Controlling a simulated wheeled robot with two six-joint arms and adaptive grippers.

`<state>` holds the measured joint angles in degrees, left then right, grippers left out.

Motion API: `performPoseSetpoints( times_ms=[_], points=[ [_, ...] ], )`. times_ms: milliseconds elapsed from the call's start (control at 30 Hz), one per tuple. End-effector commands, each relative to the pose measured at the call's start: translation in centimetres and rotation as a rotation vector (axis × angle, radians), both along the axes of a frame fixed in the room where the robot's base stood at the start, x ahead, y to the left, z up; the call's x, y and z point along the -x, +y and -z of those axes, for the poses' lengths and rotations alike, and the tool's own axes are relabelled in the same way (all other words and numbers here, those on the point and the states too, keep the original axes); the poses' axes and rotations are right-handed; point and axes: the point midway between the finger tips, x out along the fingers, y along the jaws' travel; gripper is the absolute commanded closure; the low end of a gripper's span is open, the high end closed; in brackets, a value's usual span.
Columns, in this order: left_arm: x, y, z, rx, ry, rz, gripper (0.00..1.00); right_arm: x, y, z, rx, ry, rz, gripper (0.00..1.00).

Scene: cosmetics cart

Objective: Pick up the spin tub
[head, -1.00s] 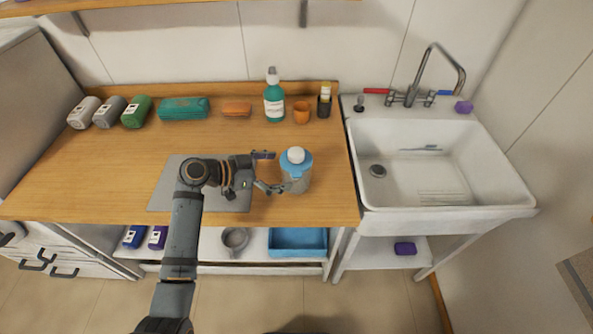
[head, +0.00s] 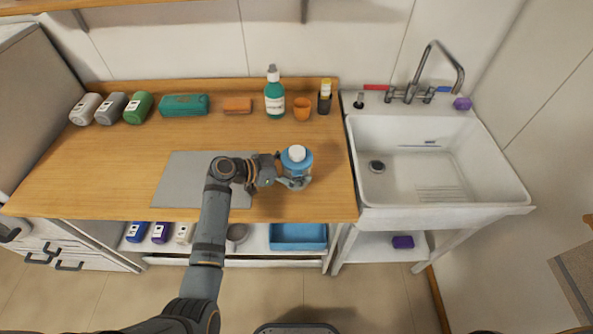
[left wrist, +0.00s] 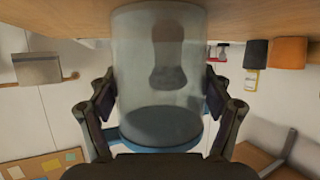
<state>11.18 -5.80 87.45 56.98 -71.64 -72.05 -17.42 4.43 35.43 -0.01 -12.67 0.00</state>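The spin tub (head: 297,161) is a clear grey cylinder with a blue lid and white knob. It stands upright on the wooden counter near its front right part. My left gripper (head: 292,178) reaches it from the left, with a finger on either side. In the left wrist view the tub (left wrist: 160,70) appears upside down between the two fingers (left wrist: 160,100), whose pads look to be against its sides. A dark shape shows through its wall; I cannot tell whether it is inside or behind. My right gripper is not in view.
A grey mat (head: 180,180) lies left of the tub. Behind stand a teal bottle (head: 275,103), an orange cup (head: 302,110) and a dark holder (head: 324,103). The sink (head: 435,165) is to the right. A blue tray (head: 298,234) sits on the shelf below.

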Motion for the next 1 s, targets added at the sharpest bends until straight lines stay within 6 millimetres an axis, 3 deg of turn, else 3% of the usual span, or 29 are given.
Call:
performPoseSetpoints(
  times_ms=[33,267,567,833,1000],
  points=[
    [0.0,0.0,0.0,0.0,0.0,0.0,0.37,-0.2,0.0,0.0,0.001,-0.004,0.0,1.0],
    [0.0,0.0,-0.1,0.001,0.0,0.0,0.65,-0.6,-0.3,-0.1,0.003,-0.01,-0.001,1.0],
    [0.0,0.0,-0.5,0.001,0.0,0.0,0.65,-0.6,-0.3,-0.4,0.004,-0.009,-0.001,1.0],
    [0.1,0.0,-4.0,0.001,-0.002,-0.001,0.65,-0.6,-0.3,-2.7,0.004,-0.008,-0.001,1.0],
    [2.1,0.0,-6.5,0.002,-0.001,0.0,0.65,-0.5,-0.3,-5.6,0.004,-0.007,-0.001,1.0]
  ],
)
